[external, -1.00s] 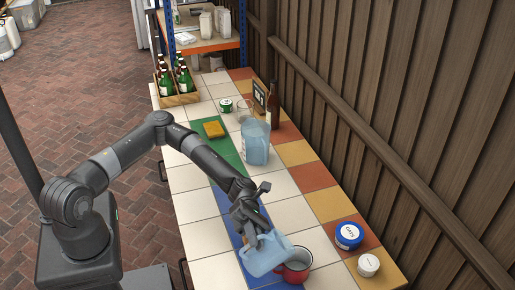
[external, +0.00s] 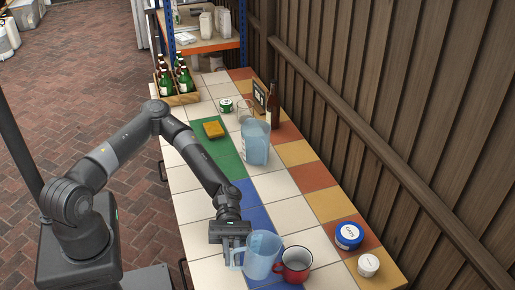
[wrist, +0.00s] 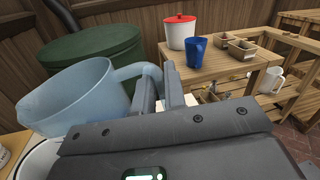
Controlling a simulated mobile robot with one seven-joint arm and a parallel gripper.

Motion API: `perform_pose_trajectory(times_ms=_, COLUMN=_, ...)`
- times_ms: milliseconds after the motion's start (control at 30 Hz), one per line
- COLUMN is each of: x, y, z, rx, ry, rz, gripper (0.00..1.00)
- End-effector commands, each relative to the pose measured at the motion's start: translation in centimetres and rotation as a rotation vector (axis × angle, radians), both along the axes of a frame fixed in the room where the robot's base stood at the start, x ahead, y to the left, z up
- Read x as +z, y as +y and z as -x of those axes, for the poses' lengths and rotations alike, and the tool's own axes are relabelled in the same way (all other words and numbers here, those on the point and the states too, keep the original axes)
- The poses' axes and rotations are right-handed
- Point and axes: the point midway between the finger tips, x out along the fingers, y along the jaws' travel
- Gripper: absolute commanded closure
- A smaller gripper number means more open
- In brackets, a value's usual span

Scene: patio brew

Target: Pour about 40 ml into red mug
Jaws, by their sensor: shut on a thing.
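A translucent light-blue jug (external: 263,258) is upright, close to the left of the red mug (external: 293,275) at the near end of the tiled table. My gripper (external: 236,250) is shut on the jug's handle. In the wrist view the jug (wrist: 75,97) fills the left side, its handle running to my gripper fingers (wrist: 171,88). The red mug has a pale inside; how much liquid is in it or in the held jug I cannot tell. Whether the jug touches the table is unclear. A second blue jug (external: 256,145) stands farther back.
A blue-lidded tub (external: 348,235) and a small white-lidded jar (external: 368,265) stand right of the mug. A wooden fence (external: 400,130) borders the right side.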

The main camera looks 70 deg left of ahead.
Motion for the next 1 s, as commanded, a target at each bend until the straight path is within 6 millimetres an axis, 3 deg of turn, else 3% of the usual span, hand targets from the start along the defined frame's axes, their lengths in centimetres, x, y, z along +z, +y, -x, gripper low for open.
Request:
perform_pose_trajectory(times_ms=400, x=-1.8, y=0.0, z=0.9, rx=0.001, ry=-0.176, rz=0.001, gripper=1.0)
perform_pose_trajectory(times_ms=1000, x=-1.8, y=0.0, z=0.9, rx=0.001, ry=-0.182, rz=0.002, gripper=1.0)
